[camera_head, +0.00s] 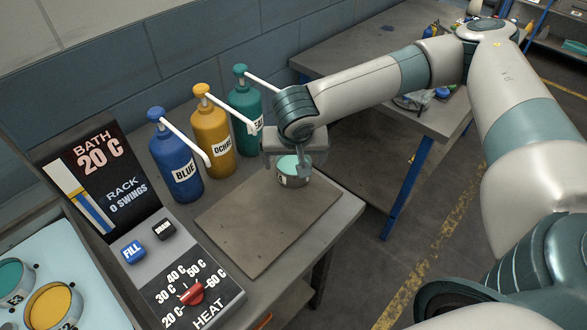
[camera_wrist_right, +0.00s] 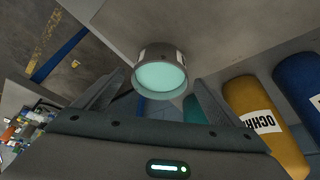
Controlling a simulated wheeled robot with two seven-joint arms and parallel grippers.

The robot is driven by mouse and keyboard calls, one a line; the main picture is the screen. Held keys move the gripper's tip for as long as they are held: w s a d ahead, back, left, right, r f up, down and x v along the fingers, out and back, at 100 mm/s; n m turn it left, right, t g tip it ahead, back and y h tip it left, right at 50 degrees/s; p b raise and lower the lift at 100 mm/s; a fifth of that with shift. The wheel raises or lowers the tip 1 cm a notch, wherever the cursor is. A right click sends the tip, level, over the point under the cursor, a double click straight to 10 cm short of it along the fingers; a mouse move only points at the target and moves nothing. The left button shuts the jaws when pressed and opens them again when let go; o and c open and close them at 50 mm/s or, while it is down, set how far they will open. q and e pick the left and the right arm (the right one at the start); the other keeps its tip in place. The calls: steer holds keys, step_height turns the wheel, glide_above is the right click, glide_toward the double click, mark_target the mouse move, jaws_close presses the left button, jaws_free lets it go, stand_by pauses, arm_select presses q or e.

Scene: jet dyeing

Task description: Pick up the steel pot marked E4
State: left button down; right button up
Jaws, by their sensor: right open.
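A small steel pot (camera_head: 293,178) with pale teal liquid stands upright on the square board (camera_head: 262,232), near its far right corner. Its white label is partly hidden by a finger, and I cannot read the full mark. My right gripper (camera_head: 298,166) is open, directly over and around the near side of the pot. In the right wrist view the pot (camera_wrist_right: 161,72) sits just beyond and between the two spread fingers (camera_wrist_right: 152,95); whether they touch it I cannot tell. My left gripper is not in view.
Blue (camera_head: 176,160), ochre (camera_head: 212,135) and teal (camera_head: 244,112) pump bottles stand behind the board, close to my right gripper. A control panel (camera_head: 175,250) and a bath with labelled pots (camera_head: 95,290) lie to the left. The board's front is clear.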

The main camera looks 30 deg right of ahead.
mark_target(294, 168)
steer(key=shift+x, duration=1.4)
steer(key=shift+c, duration=0.4)
steer(key=c, duration=1.5)
